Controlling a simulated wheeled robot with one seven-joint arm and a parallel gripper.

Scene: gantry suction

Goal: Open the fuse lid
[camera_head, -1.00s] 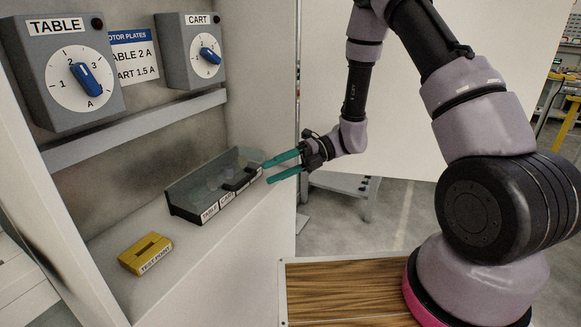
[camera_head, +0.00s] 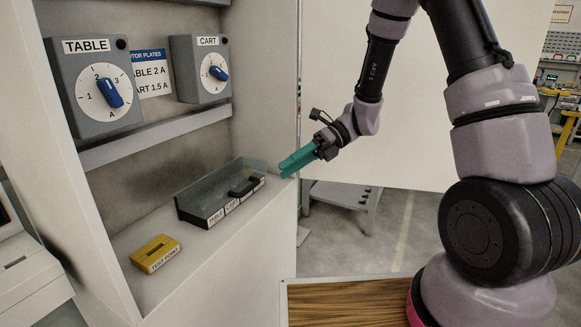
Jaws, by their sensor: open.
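The fuse box (camera_head: 203,219) is a long, low dark box on the cabinet shelf, with white labels along its front; TABLE and CART are readable. What lies under the lid is hard to make out. My gripper (camera_head: 284,168) has teal fingers, seen nearly edge-on, one overlapping the other. It is open and empty, just right of the box's right end and apart from the handle.
A yellow TEST PORT block (camera_head: 156,254) lies on the shelf left of the box. TABLE dial (camera_head: 97,88) and CART dial (camera_head: 203,70) boxes are on the back wall above a grey rail (camera_head: 150,140). The shelf front is clear.

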